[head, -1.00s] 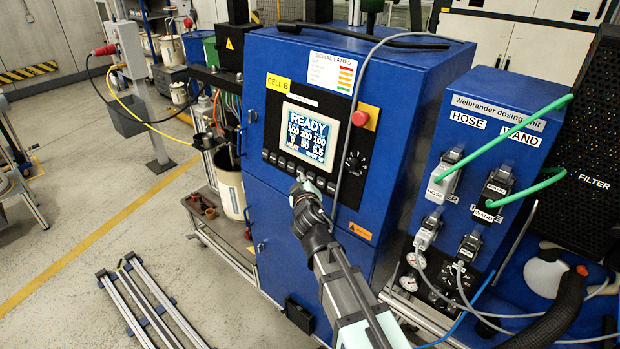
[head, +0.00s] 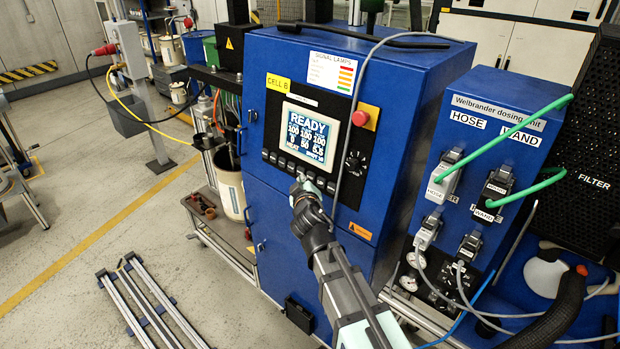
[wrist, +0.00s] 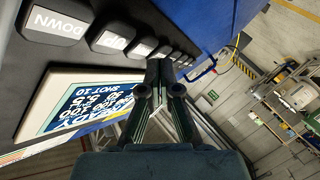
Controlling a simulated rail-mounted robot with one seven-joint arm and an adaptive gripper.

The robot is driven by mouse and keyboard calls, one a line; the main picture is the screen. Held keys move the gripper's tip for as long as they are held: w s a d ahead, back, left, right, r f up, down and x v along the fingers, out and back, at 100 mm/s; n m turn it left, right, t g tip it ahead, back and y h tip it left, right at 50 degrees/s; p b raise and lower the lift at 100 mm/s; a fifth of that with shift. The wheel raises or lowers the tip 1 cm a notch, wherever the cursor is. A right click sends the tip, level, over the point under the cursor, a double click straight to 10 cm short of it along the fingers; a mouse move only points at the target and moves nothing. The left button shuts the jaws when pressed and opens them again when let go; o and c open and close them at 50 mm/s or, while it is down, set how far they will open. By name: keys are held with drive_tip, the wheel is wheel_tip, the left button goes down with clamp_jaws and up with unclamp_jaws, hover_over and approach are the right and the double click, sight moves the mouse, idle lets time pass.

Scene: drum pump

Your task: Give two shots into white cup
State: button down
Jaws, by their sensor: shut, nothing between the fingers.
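The blue dosing cabinet (head: 350,120) stands in the middle of the head view. Its lit display (head: 308,133) reads READY above rows of numbers; it shows upside down in the wrist view (wrist: 85,118), where a line looks like SHOT 10. A row of dark buttons (head: 275,158) runs below the display; the wrist view shows a button marked DOWN (wrist: 60,27). My gripper (head: 303,187) is shut and empty, its tips by the right part of the button row. It shows at the centre of the wrist view (wrist: 160,75); contact cannot be told. I cannot make out a white cup.
A red emergency button (head: 360,118) and a black knob (head: 355,163) sit right of the display. A grey cable hangs down the cabinet front close to my gripper. A white bucket (head: 231,193) stands left of the cabinet. A hose and wand unit (head: 480,170) stands at right.

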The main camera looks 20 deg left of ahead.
drive_tip(key=shift+w, duration=0.1)
drive_tip(key=shift+w+d, duration=0.15)
drive_tip(key=shift+w, duration=0.1)
drive_tip(key=shift+w+d+f, duration=0.15)
drive_tip(key=shift+w+d, duration=0.05)
drive_tip(key=shift+w, duration=0.2)
idle(0.8)
drive_tip(key=shift+s, duration=0.15)
idle(0.3)
drive_tip(key=shift+s+a+b, duration=0.35)
drive_tip(key=shift+s+b, duration=0.25)
drive_tip(key=shift+b, duration=0.05)
drive_tip(key=shift+s+a+r+b, duration=0.2)
drive_tip(key=shift+s+a+b, duration=0.25)
drive_tip(key=shift+s, duration=0.3)
drive_tip(key=shift+s+a+r+b, duration=0.25)
drive_tip(key=shift+s+b, duration=0.3)
drive_tip(key=shift+s, duration=0.2)
drive_tip(key=shift+s+a+r+b, duration=0.15)
drive_tip(key=shift+s+a+b, duration=0.3)
drive_tip(key=shift+s, duration=0.3)
drive_tip(key=shift+d, duration=0.1)
